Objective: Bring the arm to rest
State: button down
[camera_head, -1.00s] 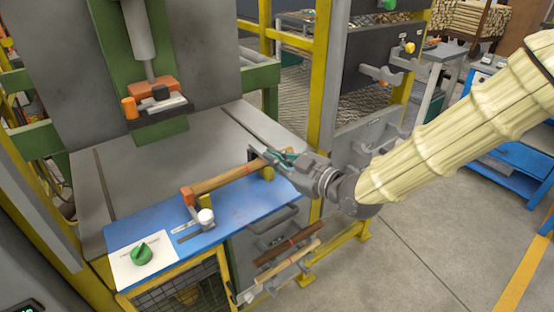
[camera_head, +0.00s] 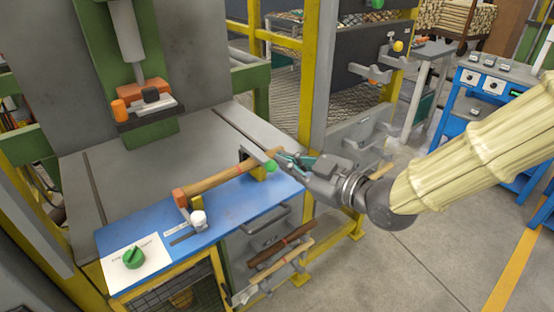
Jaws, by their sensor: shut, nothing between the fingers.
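My gripper (camera_head: 284,159) is at the right end of the blue-topped bench, its fingers pointing left. Its fingers are shut with nothing between them. They are close to the far end of a wooden handle (camera_head: 225,176) that lies across the blue top. Whether they touch the handle cannot be told from this view. My arm comes in from the right in a cream cover and is still raised and extended over the floor.
The blue bench top (camera_head: 225,207) bears a green knob (camera_head: 134,257) and a white knob (camera_head: 198,219). A green press (camera_head: 150,131) stands behind. Handles hang on a rack (camera_head: 281,243) below the bench. A yellow post (camera_head: 318,75) is just behind my gripper. Open floor (camera_head: 440,262) lies right.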

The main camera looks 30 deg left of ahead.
jog(key=shift+s+d, duration=0.15)
jog(key=shift+d, duration=0.2)
jog(key=d+f+m+h, duration=0.35)
jog(key=d+f, duration=0.35)
jog(key=f, duration=0.4)
jog(key=s+d+f+m+h, duration=0.1)
jog(key=d+f+m+h, duration=0.1)
jog(key=d+f+m, duration=0.6)
jog(key=d+f+m+h, duration=0.1)
jog(key=d+f+h, duration=0.3)
jog(key=f, duration=0.9)
jog(key=s+d+f+m+g+h+p, duration=0.1)
jog(key=s+d+f+m+g+h, duration=0.1)
jog(key=s+d+f, duration=0.7)
jog(key=s+d+f+m+g+h, duration=0.2)
jog(key=s+d+f+m+h, duration=0.2)
jog(key=s+d+f, duration=0.5)
jog(key=s+d+m, duration=0.2)
jog(key=s+d, duration=0.1)
jog(key=d, duration=0.4)
jog(key=shift+s+d+p, duration=0.25)
jog(key=shift+s+p, duration=0.1)
jog(key=shift+s, duration=0.05)
jog(key=shift+w+a, duration=0.1)
jog(key=shift+a, duration=0.05)
